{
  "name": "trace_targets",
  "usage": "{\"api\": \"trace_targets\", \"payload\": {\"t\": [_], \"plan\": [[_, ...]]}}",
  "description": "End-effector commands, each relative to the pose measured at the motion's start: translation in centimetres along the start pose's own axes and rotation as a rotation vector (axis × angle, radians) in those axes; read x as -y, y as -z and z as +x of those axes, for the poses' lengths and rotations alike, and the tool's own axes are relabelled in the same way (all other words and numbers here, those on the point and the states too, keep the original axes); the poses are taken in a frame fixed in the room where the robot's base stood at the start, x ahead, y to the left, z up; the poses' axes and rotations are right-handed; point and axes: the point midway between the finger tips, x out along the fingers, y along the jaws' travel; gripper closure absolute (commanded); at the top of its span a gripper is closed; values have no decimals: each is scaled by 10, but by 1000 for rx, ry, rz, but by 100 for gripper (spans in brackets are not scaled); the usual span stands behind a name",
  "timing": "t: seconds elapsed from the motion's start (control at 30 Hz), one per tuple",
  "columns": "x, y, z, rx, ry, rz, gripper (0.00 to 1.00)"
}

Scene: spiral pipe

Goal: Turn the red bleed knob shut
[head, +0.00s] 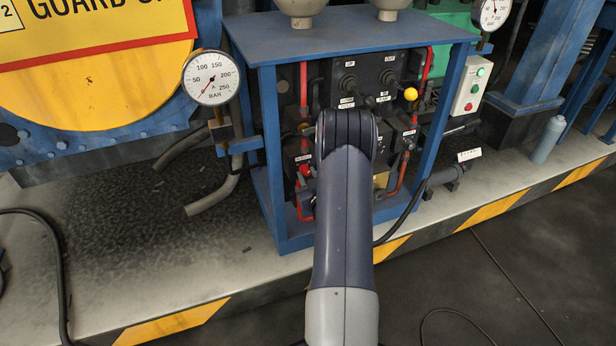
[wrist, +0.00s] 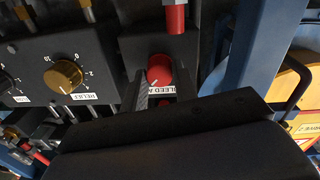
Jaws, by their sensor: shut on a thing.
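The red bleed knob (wrist: 159,70) sits on a dark block, with a white pointer line on its face and a white label reading "BLEED" in front of it. It also shows in the head view (head: 305,170), low on the left of the valve panel. My gripper (wrist: 156,84) is at the knob in the wrist view, shut on it, with a grey finger along its left side. In the head view my arm hides the gripper.
A brass relief knob (wrist: 63,77) is beside the bleed knob. Red pipes (head: 304,90) and the blue frame (head: 268,150) flank the panel. A pressure gauge (head: 211,78) stands at left, and a yellow-ball lever (head: 410,94) is at upper right.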

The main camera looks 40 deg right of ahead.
Motion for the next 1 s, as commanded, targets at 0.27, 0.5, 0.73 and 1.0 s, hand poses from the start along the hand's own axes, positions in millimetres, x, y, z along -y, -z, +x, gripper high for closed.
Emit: {"api": "trace_targets", "payload": {"t": [0.27,0.5,0.73,1.0], "plan": [[0,-1,0,0,0,-9,95],[1,-4,0,-6,-1,-90,95],[2,-7,0,-15,-3,-262,95],[2,-8,0,-27,-6,-519,95]]}}
